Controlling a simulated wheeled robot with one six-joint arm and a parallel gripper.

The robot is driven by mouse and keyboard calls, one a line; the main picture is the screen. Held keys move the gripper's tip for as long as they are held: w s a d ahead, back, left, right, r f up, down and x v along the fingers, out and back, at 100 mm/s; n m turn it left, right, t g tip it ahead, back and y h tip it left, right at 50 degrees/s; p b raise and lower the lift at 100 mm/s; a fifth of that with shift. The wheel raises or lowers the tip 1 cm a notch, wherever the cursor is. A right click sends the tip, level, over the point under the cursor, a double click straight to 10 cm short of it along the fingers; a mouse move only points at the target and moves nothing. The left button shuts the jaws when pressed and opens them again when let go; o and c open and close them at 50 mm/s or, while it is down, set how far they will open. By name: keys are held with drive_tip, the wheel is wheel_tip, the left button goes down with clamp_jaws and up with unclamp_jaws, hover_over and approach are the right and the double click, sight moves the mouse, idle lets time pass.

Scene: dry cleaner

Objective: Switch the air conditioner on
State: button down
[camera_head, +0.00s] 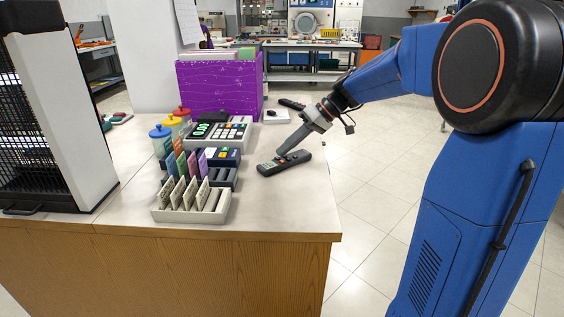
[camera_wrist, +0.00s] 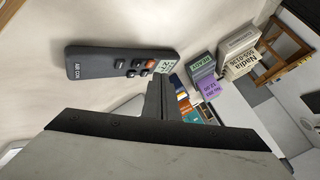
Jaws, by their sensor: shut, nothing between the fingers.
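A dark grey remote (camera_head: 285,162) lies on the counter near its right edge. In the wrist view the remote (camera_wrist: 110,63) reads "AIR CON" and has several dark buttons, one orange-red button and a small lit greenish display with digits partly legible. My gripper (camera_head: 280,153) is shut and empty, pointing down and left with its tips at or just above the remote's upper side; contact cannot be told. In the wrist view the shut fingers (camera_wrist: 158,88) end near the display end of the remote. I see no air conditioner that I can identify.
Left of the remote stand a card holder (camera_head: 190,205), a cash register (camera_head: 218,132) and a purple file box (camera_head: 220,88). A dark handheld object (camera_head: 291,104) lies behind. A tall grille-fronted unit (camera_head: 60,110) stands at left. Tiled floor is clear at right.

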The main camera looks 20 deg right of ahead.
drive_tip(key=shift+r, duration=0.15)
wheel_tip(320, 180, up, 5)
drive_tip(key=shift+f, duration=0.15)
idle(0.4)
